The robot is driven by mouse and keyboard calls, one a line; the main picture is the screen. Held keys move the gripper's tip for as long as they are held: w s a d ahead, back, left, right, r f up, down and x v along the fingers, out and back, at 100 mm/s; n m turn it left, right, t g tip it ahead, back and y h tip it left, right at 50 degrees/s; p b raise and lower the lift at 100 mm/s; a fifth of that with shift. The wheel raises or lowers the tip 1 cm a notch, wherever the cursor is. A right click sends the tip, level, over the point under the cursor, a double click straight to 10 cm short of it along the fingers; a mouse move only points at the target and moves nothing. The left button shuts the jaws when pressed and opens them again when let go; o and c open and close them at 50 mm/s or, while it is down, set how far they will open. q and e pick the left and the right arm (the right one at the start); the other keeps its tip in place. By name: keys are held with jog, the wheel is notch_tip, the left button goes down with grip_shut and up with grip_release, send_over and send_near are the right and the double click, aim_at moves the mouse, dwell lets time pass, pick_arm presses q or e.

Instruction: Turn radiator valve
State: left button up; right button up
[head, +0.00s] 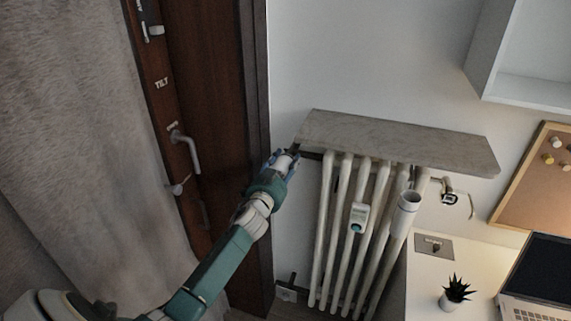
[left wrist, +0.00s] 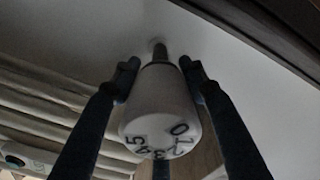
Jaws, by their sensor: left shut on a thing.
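The radiator valve (left wrist: 160,110) is a white knob with black digits on its end face, in the middle of the left wrist view. A metal stem joins it to the wall behind. My left gripper (left wrist: 160,80) has its dark fingers on both sides of the knob and is shut on it. In the head view my left gripper (head: 284,158) is at the upper left corner of the radiator (head: 340,230), just under the grey shelf, and mostly hides the valve. My right gripper is not in view.
A grey stone shelf (head: 395,141) lies over the radiator. A dark wooden door frame (head: 255,100) stands close to the left of my gripper. A white desk (head: 440,275) with a small plant (head: 455,293) and a laptop (head: 535,285) is at the right.

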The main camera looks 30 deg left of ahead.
pick_arm(q)
jog(key=shift+m, duration=1.9)
jog(key=o, duration=1.2)
jog(key=shift+s+d, duration=0.1)
jog(key=shift+s, duration=0.05)
jog(key=v, duration=1.1)
jog(key=shift+s, duration=0.4)
jog(key=shift+f, duration=0.1)
